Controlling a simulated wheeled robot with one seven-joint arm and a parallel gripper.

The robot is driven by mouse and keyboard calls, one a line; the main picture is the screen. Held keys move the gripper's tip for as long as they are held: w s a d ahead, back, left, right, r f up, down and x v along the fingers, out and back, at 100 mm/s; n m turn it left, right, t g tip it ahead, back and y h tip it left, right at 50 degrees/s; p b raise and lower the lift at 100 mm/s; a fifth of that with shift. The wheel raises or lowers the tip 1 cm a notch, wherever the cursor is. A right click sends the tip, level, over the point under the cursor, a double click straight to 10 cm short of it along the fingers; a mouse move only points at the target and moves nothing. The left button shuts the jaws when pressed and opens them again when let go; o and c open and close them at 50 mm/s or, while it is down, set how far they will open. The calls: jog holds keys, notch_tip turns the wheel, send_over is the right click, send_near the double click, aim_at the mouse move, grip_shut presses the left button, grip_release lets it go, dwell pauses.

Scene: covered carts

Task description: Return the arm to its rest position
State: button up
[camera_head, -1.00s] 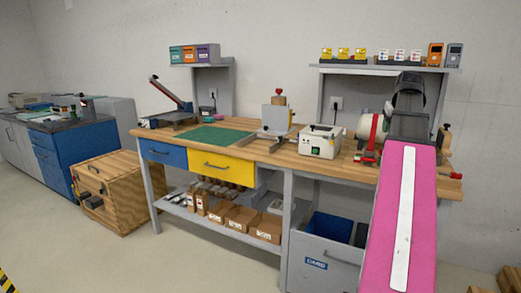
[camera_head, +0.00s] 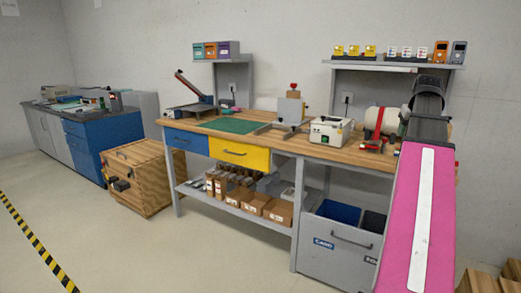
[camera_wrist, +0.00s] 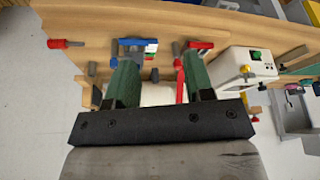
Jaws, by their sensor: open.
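My arm (camera_head: 405,215), pink with a white stripe, runs up the right side of the head view to a dark joint (camera_head: 428,105) in front of the workbench's right end. My gripper is hidden in the head view. In the wrist view my gripper (camera_wrist: 158,75) shows two green fingers standing well apart on a dark bar, open. A pale rounded thing (camera_wrist: 158,94) shows beyond the bar, between the fingers; I cannot tell whether anything touches it. Blue (camera_wrist: 133,43) and red (camera_wrist: 198,45) clamp-like parts show beyond the fingertips.
The wooden workbench (camera_head: 300,145) carries a green mat (camera_head: 237,126), a white device (camera_head: 331,130) and a white roll (camera_head: 381,120). A shelf (camera_head: 392,65) hangs above. A wooden crate (camera_head: 150,175) stands left. Floor at front left is clear beside striped tape (camera_head: 40,245).

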jog(key=w+a+f+g, duration=0.1)
jog(key=a+f, duration=0.4)
jog(key=f, duration=0.4)
jog(key=w+a+f+y, duration=0.1)
jog(key=a+f, duration=0.5)
jog(key=f, duration=0.2)
jog(key=w+a+f+g, duration=0.1)
jog(key=a+f, duration=0.4)
jog(key=f, duration=0.4)
jog(key=s+a+f+n+g, duration=0.1)
jog(key=s+a+f, duration=0.4)
jog(key=a+f, duration=0.4)
jog(key=s+a+f+n+g, duration=0.1)
jog(key=s+a+f, duration=0.4)
jog(key=a+f, duration=0.4)
notch_tip(320, 180, down, 5)
jog(key=shift+s+a+f, duration=0.2)
jog(key=shift+s, duration=0.05)
